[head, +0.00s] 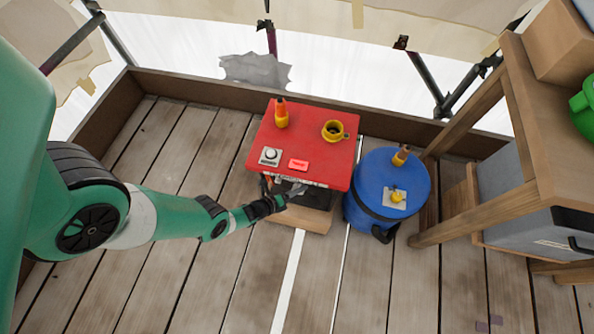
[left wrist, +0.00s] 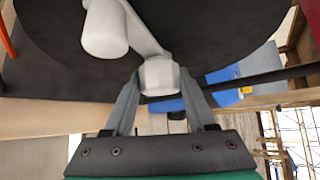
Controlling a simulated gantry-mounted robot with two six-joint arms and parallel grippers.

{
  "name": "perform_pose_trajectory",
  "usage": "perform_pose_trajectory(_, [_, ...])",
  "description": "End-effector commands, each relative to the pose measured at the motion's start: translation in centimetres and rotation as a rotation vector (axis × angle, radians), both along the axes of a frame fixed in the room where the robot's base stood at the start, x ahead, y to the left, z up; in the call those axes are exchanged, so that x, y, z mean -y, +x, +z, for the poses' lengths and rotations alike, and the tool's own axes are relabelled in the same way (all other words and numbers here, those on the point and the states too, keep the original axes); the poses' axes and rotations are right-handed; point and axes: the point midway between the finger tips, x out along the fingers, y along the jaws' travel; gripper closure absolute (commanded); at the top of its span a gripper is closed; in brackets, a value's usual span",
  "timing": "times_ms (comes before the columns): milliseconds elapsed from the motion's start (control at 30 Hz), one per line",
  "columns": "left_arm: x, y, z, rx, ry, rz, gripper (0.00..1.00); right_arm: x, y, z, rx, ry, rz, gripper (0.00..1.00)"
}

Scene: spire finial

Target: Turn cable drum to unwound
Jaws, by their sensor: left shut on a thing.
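The cable drum shows in the left wrist view as a large dark round disc (left wrist: 220,40). A pale crank (left wrist: 108,30) with a rounded knob lies across its face and ends in a faceted hub (left wrist: 160,76). My left gripper (left wrist: 160,82) is shut on this hub, one finger on each side. In the head view my left gripper (head: 283,194) is at the front of the red-topped stand (head: 310,140), just under its edge. The drum is mostly hidden there beneath the red top. My right gripper is not in view.
On the red top are an orange-and-yellow object (head: 281,115), a yellow ring-shaped cup (head: 333,131), a grey dial (head: 270,155) and a red block (head: 298,164). A blue barrel (head: 385,190) stands close on the right, then a wooden bench (head: 480,215). Plank floor in front is clear.

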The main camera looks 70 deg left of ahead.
Motion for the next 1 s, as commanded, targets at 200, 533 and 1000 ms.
perform_pose_trajectory(200, [-0.01, 0.13, 0.22, -0.127, 0.078, 0.001, 1.00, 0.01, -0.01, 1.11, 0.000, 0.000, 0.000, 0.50])
perform_pose_trajectory(533, [0.12, 0.02, -0.08, -0.193, 0.105, -0.002, 1.00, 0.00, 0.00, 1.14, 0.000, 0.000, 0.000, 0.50])
perform_pose_trajectory(1000, [0.10, 0.01, -0.06, -0.191, 0.106, -0.002, 0.15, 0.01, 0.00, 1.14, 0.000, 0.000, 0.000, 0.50])
